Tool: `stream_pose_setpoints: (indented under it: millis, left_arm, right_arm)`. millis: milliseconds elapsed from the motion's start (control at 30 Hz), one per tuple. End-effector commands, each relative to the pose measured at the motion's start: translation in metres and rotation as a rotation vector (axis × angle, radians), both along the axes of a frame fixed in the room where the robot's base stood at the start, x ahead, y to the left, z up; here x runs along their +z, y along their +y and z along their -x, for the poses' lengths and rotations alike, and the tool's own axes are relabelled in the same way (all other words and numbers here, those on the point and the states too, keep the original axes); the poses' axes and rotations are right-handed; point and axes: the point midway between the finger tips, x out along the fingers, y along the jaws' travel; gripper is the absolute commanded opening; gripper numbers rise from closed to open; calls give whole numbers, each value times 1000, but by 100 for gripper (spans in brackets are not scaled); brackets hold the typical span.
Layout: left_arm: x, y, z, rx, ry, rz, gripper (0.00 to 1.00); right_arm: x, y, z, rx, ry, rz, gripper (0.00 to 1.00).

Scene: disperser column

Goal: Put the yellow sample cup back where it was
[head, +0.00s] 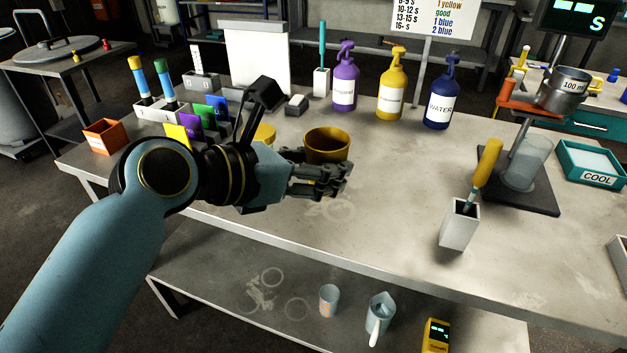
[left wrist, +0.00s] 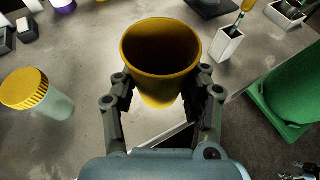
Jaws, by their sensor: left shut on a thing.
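The yellow sample cup (head: 327,147) is held upright in my left gripper (head: 335,180) over the workbench (head: 390,200) in the head view. In the left wrist view the same cup (left wrist: 160,50) stands between the two fingers of my left gripper (left wrist: 163,100), which is shut on it. The cup's mouth is open and its inside looks dark. I cannot tell how far its base is from the bench.
A jar with a yellow lid (left wrist: 28,90) stands left of the cup. Purple (head: 345,80), yellow (head: 391,85) and blue (head: 441,97) bottles stand at the back. A white holder (head: 460,225) with a yellow-handled tool and a stand (head: 518,185) are at right. The bench middle is clear.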

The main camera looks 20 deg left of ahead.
Motion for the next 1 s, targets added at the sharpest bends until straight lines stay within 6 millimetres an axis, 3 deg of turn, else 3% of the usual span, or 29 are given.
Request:
stream_pose_setpoints:
  millis: [200,400,633,833,1000]
  left_arm:
    - [-35,25,-49,0,-1,-6,9]
    - [-57,41,-84,1,-2,-1,9]
    - [-68,46,-93,0,0,0,9]
    - [-99,46,-93,1,2,1,9]
    - [-101,46,-93,1,-2,0,9]
  right_arm:
    - [-14,-5,1,2,2,5,73]
    - [-24,-6,0,2,1,7,73]
    - [-27,-8,0,3,2,9,73]
    - [-38,-8,1,3,3,9,73]
    - [-38,-8,1,3,3,9,73]
